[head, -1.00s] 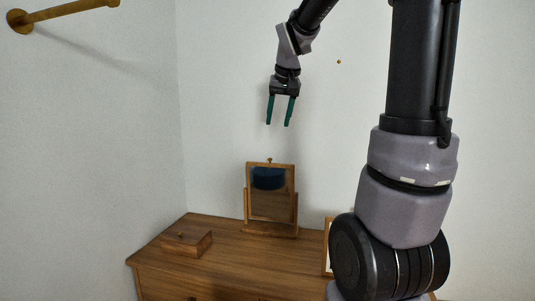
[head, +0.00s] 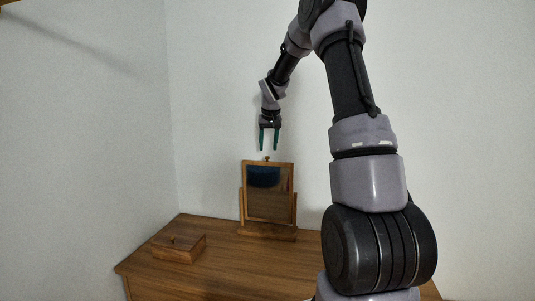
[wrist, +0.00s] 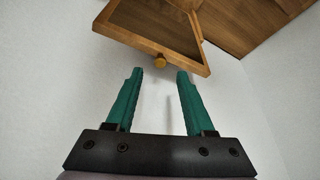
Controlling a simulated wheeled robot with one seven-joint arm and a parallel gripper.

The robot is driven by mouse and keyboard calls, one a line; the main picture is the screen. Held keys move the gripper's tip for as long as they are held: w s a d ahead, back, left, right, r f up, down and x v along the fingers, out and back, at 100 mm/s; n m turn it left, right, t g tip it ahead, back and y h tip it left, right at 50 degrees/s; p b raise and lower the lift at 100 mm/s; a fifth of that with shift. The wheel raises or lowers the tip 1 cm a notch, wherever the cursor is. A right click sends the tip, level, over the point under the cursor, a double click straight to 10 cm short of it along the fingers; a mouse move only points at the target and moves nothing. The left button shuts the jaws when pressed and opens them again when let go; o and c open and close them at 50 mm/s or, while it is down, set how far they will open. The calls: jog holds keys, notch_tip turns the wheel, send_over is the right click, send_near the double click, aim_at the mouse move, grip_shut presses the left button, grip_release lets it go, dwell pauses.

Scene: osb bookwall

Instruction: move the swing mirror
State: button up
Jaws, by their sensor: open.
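The swing mirror (head: 269,197) stands upright on the dresser, a wooden frame on a wooden stand with a small knob (head: 267,158) on top. My gripper (head: 268,149) is open and empty, pointing down just above the mirror's top in the head view. In the wrist view my gripper (wrist: 157,72) shows two green fingers apart, with the mirror's frame (wrist: 135,40) beyond them. The knob (wrist: 160,61) appears roughly between the fingertips there; whether it lies within their depth I cannot tell.
The wooden dresser top (head: 215,275) carries a small lidded wooden box (head: 179,248) left of the mirror. White walls stand close behind and to the left. My arm covers the dresser's right part. The dresser top between box and mirror is clear.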

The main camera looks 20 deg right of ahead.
aim_at(268, 158)
jog(key=shift+x, duration=2.05)
grip_shut()
